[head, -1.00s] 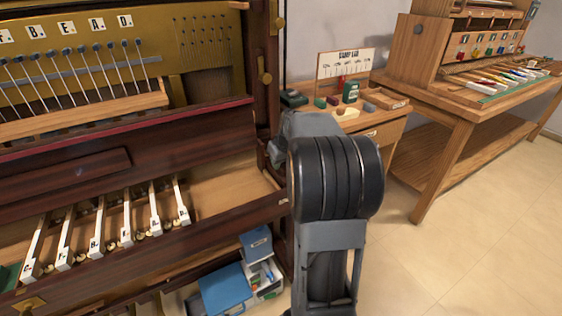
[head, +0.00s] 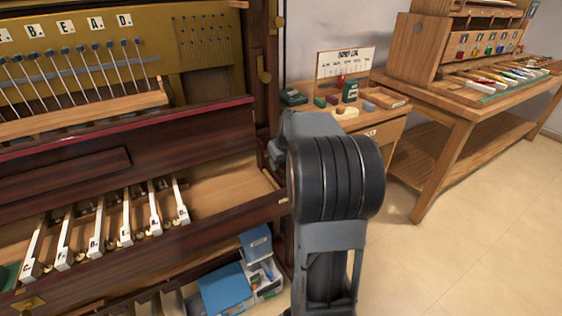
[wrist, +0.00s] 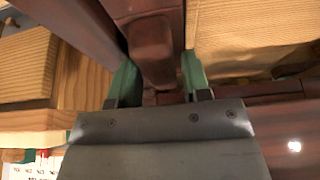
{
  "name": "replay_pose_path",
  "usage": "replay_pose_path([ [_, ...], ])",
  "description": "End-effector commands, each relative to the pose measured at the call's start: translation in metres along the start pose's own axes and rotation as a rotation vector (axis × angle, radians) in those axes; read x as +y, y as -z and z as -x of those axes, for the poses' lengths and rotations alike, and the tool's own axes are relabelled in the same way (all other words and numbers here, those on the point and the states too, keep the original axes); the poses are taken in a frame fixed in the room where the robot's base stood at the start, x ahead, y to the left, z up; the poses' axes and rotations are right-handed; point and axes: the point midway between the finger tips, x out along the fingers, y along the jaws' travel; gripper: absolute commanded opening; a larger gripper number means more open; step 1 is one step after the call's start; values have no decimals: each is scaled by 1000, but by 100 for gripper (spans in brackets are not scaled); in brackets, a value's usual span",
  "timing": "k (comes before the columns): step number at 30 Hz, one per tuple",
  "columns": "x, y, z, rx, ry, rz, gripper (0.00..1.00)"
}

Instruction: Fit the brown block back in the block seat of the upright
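In the wrist view a reddish-brown block (wrist: 157,62) lies between the two green finger pads of my gripper (wrist: 158,82). The pads sit close against both its sides, so the gripper looks shut on it. The block's far end runs up to dark brown wood, and I cannot tell if they touch. The upright (head: 190,133) fills the left of the head view, with its fall open and several white lettered keys (head: 125,218) on the key bed. My own arm hides the gripper and block in the head view. I cannot pick out the block seat.
In the wrist view pale wood (wrist: 240,35) lies right of the block, with more at left. A small bench (head: 390,120) with a sign and small blocks stands behind my arm. A workbench (head: 450,120) is at right. Blue boxes (head: 222,288) sit below. The floor at right is clear.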

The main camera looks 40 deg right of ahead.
Motion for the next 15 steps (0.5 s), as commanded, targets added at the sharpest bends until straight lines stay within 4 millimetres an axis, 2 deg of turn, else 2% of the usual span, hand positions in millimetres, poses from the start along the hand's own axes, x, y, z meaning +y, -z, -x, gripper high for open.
replay_pose_path([
  [1, 0, 0, 0, 0, 0, 0, 49],
  [5, 0, 0, 0, 0, 0, 0, 61],
  [11, 0, -1, -1, -2, 1, 0, 61],
  [15, 0, 0, 7, 0, 0, 0, 61],
])
